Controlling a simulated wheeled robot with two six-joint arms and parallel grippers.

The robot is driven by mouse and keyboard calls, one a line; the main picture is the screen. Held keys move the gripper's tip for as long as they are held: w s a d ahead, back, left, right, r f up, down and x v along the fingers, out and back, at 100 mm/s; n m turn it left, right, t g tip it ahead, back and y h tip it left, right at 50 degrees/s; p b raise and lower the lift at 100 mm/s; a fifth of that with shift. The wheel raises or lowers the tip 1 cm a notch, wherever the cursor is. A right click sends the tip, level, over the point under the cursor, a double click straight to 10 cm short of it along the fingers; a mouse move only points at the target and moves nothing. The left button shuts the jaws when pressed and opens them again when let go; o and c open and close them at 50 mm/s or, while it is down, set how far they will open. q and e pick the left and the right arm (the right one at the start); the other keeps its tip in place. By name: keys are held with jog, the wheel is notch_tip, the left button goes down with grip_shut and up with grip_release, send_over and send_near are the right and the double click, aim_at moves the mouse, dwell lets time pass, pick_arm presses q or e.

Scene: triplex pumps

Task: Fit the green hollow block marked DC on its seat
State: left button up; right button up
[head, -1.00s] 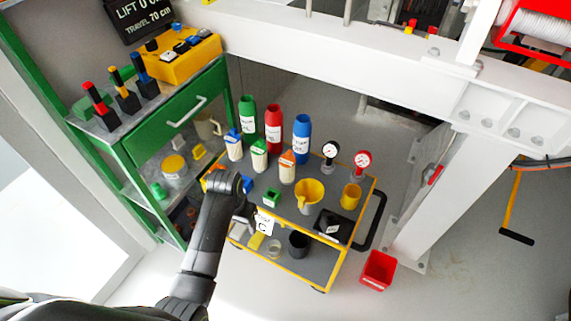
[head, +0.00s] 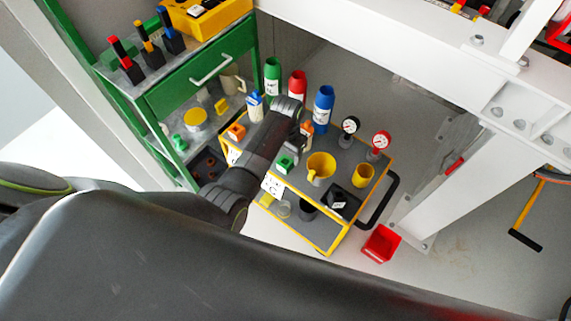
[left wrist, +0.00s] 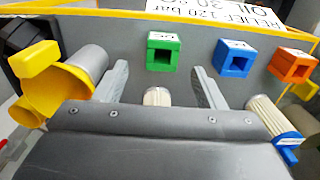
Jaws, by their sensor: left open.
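The green hollow block (left wrist: 163,52) stands on the grey trolley top in the left wrist view, its square opening showing. Its small label is too blurred to read. In the head view the green block (head: 285,163) sits near the trolley's front edge, just below my left wrist. My left gripper (left wrist: 160,86) is open, its two grey fingers pointing towards the block and apart from it. A pale ribbed cylinder (left wrist: 157,97) shows between the fingers, and I cannot tell that either finger touches it. I cannot make out the block's seat. My right gripper is not in view.
A blue hollow block (left wrist: 234,58) and an orange one (left wrist: 291,67) stand beside the green block. A yellow jug (head: 320,166), a yellow cup (head: 363,175), gauges (head: 350,126) and coloured bottles (head: 323,108) crowd the trolley. A red bin (head: 381,243) stands on the floor.

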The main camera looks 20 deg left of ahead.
aim_at(285, 162)
pick_arm(q)
jog(key=shift+a+f+b, duration=0.15)
jog(key=shift+f+b, duration=0.3)
jog(key=shift+f, duration=2.85)
jog(key=c, duration=1.2)
jog(key=shift+r, duration=0.1)
